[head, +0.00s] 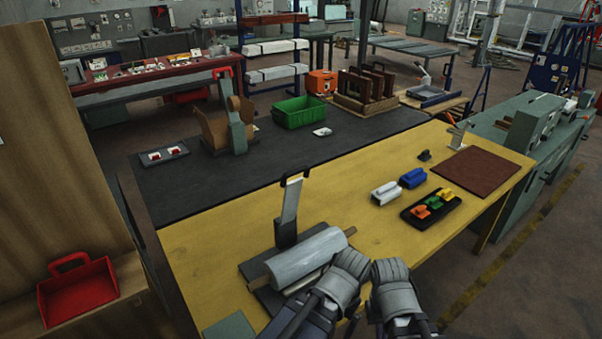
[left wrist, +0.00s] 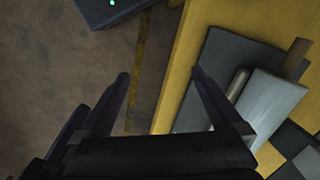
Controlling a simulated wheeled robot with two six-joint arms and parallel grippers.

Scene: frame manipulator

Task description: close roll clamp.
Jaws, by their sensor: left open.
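The roll clamp stands at the front left of the yellow table, with its pale lever arm (head: 290,203) raised upright from a dark post (head: 286,232) and a dark loop handle on top. A grey roll (head: 308,257) lies beside the post on a dark base plate (head: 262,291). The roll (left wrist: 268,100) and plate (left wrist: 222,62) also show in the left wrist view. My left gripper (left wrist: 158,77) is open and empty, over the table's edge beside the plate. In the head view my left arm's end (head: 348,275) is just right of the roll. My right arm's end (head: 392,285) is close beside it; its fingertips cannot be made out.
White and blue blocks (head: 412,178) and a black tray (head: 409,216) with coloured pieces lie on the yellow table (head: 375,210). A brown mat (head: 482,166) lies at right. A green bin (head: 299,112) stands on the dark table. A red carrier (head: 78,293) is at left.

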